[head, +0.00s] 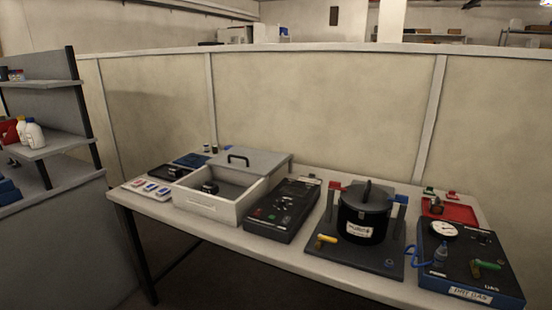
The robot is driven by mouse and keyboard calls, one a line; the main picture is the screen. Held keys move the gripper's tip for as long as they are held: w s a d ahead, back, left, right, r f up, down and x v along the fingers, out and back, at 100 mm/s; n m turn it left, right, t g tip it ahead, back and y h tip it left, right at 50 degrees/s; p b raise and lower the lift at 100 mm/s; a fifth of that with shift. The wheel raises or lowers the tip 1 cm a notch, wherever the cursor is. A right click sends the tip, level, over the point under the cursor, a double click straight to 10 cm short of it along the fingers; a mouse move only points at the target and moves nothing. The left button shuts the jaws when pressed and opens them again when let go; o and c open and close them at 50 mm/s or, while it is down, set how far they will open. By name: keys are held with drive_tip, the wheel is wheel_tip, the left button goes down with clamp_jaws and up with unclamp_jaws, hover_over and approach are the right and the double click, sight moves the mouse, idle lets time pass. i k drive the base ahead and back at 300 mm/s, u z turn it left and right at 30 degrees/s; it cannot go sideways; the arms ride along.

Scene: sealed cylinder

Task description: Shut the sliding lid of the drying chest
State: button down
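The drying chest (205,208) is a white open box on the left part of the table. Its grey sliding lid (262,162) with a black handle (238,157) is slid toward the back right, so the front of the chest is uncovered. A small dark object (210,187) lies inside the chest. My gripper does not show in the head view.
On the table (285,254), a black instrument box (283,208) stands right of the chest, then a black lidded pot (365,214) on a dark plate and a dark blue gauge box (470,262). Small items lie left of the chest. A shelf unit (45,150) stands at left.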

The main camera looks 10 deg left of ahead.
sight(256, 162)
drive_tip(key=k, duration=0.8)
drive_tip(key=u, duration=1.3)
drive_tip(key=i, duration=2.7)
drive_tip(key=z, duration=1.2)
